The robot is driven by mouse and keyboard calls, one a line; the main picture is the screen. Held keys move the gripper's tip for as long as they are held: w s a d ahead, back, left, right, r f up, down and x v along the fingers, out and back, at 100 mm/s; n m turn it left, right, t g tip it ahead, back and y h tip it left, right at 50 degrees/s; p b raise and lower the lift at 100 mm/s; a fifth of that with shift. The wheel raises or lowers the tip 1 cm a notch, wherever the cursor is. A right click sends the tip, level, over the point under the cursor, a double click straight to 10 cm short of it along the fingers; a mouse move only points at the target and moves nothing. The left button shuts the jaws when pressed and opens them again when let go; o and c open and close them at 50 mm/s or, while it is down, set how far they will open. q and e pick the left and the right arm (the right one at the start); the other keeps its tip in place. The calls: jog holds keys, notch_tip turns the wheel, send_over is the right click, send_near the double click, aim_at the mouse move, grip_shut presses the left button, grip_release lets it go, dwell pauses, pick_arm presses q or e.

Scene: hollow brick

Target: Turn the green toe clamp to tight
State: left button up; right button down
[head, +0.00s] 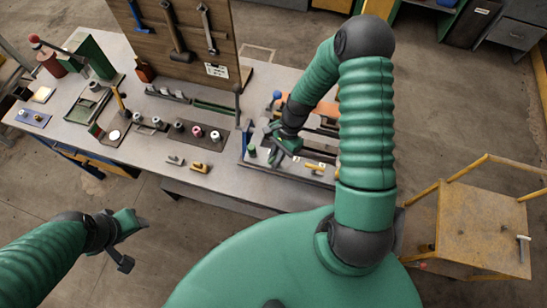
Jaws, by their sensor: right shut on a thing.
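My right gripper (276,156) is low over the fixture plate (244,163) on the right part of the workbench. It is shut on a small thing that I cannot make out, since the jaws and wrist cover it. A small upright green piece (252,151) stands just left of the jaws; I cannot tell whether it is part of the green toe clamp. My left gripper (135,244) is open and empty, over the floor in front of the bench.
The grey workbench (200,148) carries a dark mat (218,135) with several round pieces. Two small clamps, one grey (175,160) and one yellow (200,167), lie near its front edge. A tool board (160,45) stands behind. A yellow-framed cart (480,220) stands at right.

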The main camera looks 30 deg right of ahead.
jog(key=n, duration=0.2)
jog(key=n+g, duration=0.1)
jog(key=n, duration=0.1)
jog(key=shift+d+g+h+b, duration=0.2)
jog(key=shift+g+h+b, duration=0.1)
jog(key=shift+h+b, duration=0.1)
jog(key=shift+w+d+r+n+g+h+b, duration=0.1)
jog(key=shift+n+g+h+b, duration=0.35)
jog(key=shift+n, duration=1.55)
jog(key=c, duration=1.4)
grip_release()
jog(key=shift+c, duration=0.2)
jog(key=shift+o, duration=0.3)
jog(key=shift+d, duration=0.1)
